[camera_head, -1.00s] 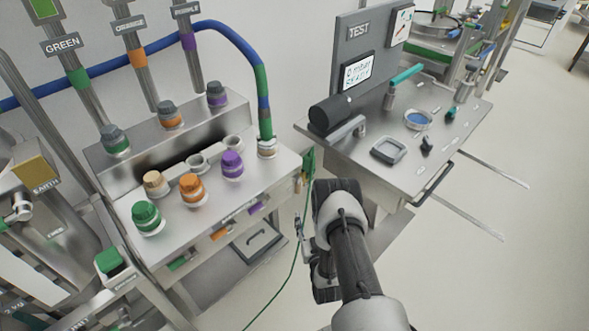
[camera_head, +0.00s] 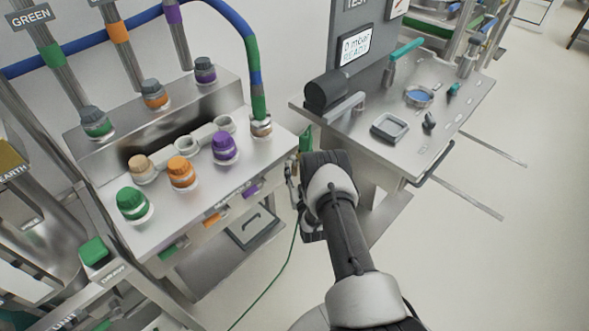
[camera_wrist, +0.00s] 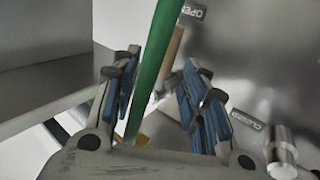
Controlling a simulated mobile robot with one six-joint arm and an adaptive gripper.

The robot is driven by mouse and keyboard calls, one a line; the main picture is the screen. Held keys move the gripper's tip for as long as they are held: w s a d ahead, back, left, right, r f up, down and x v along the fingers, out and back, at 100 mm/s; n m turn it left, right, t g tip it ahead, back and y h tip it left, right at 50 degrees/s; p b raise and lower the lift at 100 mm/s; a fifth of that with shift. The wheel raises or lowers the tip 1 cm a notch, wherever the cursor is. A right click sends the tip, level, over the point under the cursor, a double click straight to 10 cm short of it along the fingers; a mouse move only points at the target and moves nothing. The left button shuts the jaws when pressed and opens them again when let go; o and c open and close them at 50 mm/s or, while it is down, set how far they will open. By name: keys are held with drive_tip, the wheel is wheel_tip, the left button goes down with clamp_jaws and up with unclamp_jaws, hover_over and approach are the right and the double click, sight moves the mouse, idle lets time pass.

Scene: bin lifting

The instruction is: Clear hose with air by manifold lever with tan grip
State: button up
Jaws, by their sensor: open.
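The manifold (camera_head: 235,178) is a steel box with coloured caps, left of my arm in the head view. My gripper (camera_head: 296,183) is at its right side, partly hidden by my own wrist. In the wrist view my gripper (camera_wrist: 160,85) is open, with blue pads on both fingers. A green hose (camera_wrist: 153,70) runs between the fingers. The lever's tan grip (camera_wrist: 172,52) shows just behind the hose, partly covered by it; I cannot tell whether either finger touches it. OPEN (camera_wrist: 194,10) and CLOSED (camera_wrist: 250,121) labels are on the steel face.
A test table (camera_head: 440,120) with a screen, a black cylinder and small parts stands right of my arm. A blue hose (camera_head: 75,62) arches above the manifold and drops into its right end. A thin green hose (camera_head: 289,262) hangs to the floor.

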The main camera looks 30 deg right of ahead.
drive_tip(key=shift+b+x, duration=0.35)
drive_tip(key=shift+x, duration=1.1)
clamp_jaws()
